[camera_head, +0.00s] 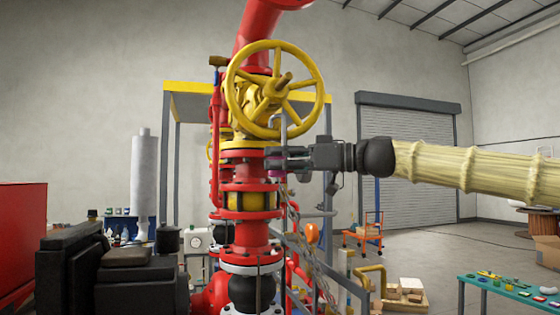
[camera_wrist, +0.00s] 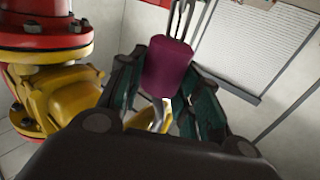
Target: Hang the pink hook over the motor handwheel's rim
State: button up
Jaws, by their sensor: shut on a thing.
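The yellow motor handwheel (camera_head: 316,75) faces me upright on the red pipe column in the head view. My gripper (camera_head: 276,160) is just below its lower rim, at the right of the column. It is shut on the pink hook's handle (camera_head: 277,174), which also shows as a dark magenta block between the fingers in the wrist view (camera_wrist: 167,66). The hook's grey metal rises from the gripper across the lower rim, its bent top at the lower part of the wheel. I cannot tell whether it touches the rim. My fingers partly hide the handle.
Red flanged pipework (camera_head: 252,235) stands close left of my gripper. A yellow-topped frame (camera_head: 190,87) is behind the wheel. A grey shutter (camera_head: 410,150) is at the back. A green table (camera_head: 510,290) with small parts stands at lower right.

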jog(key=shift+f, duration=0.2)
jog(key=shift+f+b, duration=0.35)
jog(key=shift+b, duration=0.15)
jog(key=shift+f+b, duration=0.75)
jog(key=shift+f, duration=0.05)
jog(key=o, duration=1.2)
jog(key=shift+c, duration=0.2)
